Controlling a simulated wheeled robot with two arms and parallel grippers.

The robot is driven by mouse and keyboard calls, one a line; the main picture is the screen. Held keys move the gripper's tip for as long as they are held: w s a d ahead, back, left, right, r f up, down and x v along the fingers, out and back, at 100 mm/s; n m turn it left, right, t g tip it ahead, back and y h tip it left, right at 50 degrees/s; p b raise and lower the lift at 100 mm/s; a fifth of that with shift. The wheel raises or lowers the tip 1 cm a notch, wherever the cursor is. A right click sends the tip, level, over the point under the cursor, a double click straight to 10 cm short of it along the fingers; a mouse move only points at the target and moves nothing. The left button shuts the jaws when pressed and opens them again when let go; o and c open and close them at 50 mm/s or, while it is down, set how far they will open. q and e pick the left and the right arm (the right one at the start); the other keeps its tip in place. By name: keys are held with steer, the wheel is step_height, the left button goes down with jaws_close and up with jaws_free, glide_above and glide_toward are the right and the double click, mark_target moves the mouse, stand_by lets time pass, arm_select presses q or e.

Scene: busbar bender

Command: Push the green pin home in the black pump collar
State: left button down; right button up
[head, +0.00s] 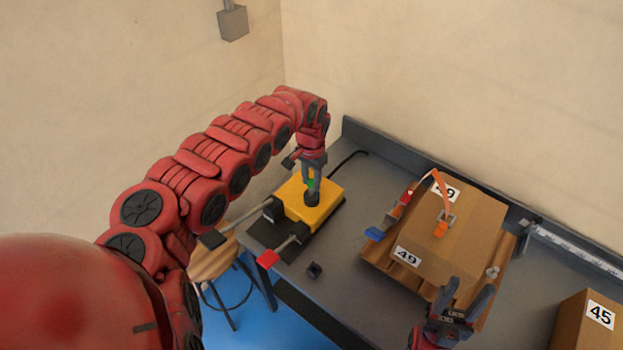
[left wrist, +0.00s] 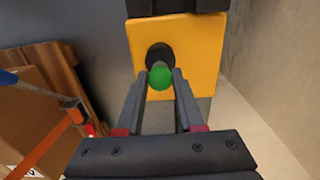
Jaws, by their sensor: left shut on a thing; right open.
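The green pin (head: 310,183) stands at the black pump collar (head: 312,198) on top of the yellow pump body (head: 328,206). My left gripper (head: 311,180) comes down from above and is shut on the green pin. In the left wrist view the pin's round green end (left wrist: 161,76) sits between the fingertips, in front of the black collar (left wrist: 159,55). How deep the pin sits in the collar is hidden. My right gripper (head: 462,306) is open and empty at the lower right, by the near side of a cardboard box.
The cardboard box (head: 470,221) with an orange strap (head: 442,190) lies on a pallet (head: 392,263) to the right. Levers, one with a red end (head: 268,258), stick out from the pump's near side.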

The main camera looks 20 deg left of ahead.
mark_target(312, 180)
arm_select(q)
steer(key=shift+f+b, duration=0.7)
steer(key=shift+f, duration=0.45)
steer(key=shift+c, duration=2.2)
jaws_free()
step_height(312, 180, up, 17)
steer(key=b, duration=0.5)
steer(key=shift+r, duration=0.2)
